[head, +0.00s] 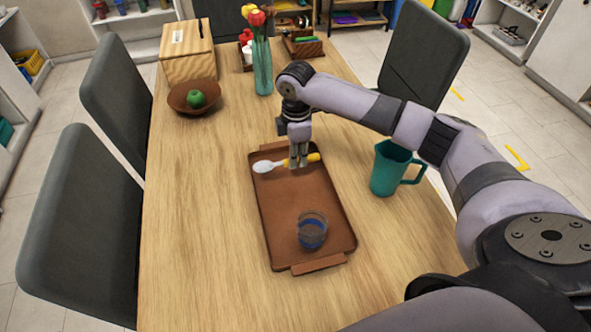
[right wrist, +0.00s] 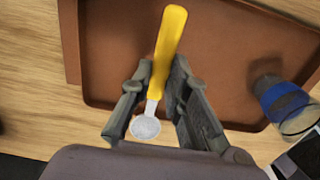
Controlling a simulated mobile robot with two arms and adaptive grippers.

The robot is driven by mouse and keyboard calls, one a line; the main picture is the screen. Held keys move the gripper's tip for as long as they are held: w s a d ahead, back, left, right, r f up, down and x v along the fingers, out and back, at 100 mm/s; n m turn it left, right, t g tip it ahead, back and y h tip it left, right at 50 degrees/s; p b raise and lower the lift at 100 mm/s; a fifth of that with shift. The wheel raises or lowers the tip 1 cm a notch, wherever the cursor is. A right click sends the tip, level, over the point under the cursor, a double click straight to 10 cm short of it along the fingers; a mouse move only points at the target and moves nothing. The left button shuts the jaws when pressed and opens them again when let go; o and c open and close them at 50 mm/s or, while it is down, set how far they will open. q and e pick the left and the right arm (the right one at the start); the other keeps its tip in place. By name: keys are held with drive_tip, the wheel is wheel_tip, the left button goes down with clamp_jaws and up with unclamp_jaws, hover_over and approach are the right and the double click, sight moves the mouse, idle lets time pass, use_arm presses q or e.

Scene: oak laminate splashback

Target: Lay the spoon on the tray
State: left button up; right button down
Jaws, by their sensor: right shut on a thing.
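The spoon (head: 268,165) has a pale bowl at the left and a yellow handle at the right. My right gripper (head: 298,164) is shut on it, over the far end of the brown tray (head: 275,215). In the right wrist view the spoon (right wrist: 168,45) lies between the two fingers of my right gripper (right wrist: 157,88), with the tray (right wrist: 112,50) behind it. Whether the spoon touches the tray or hangs just above it I cannot tell. My left gripper is not in view.
A glass with a blue band (head: 311,232) stands on the tray's near part. A teal mug (head: 390,168) stands right of the tray. A bowl (head: 180,98) with a green apple, a vase (head: 262,68) and a wooden box (head: 188,52) stand farther back. The table's left side is clear.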

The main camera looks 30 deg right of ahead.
sight(296, 178)
drive_tip(key=shift+f, duration=3.15)
drive_tip(key=shift+f, duration=0.1)
drive_tip(key=c, duration=1.5)
unclamp_jaws()
drive_tip(key=shift+c, duration=0.2)
wheel_tip(296, 178, up, 12)
drive_tip(key=shift+r+b, duration=0.15)
drive_tip(key=shift+b, duration=0.15)
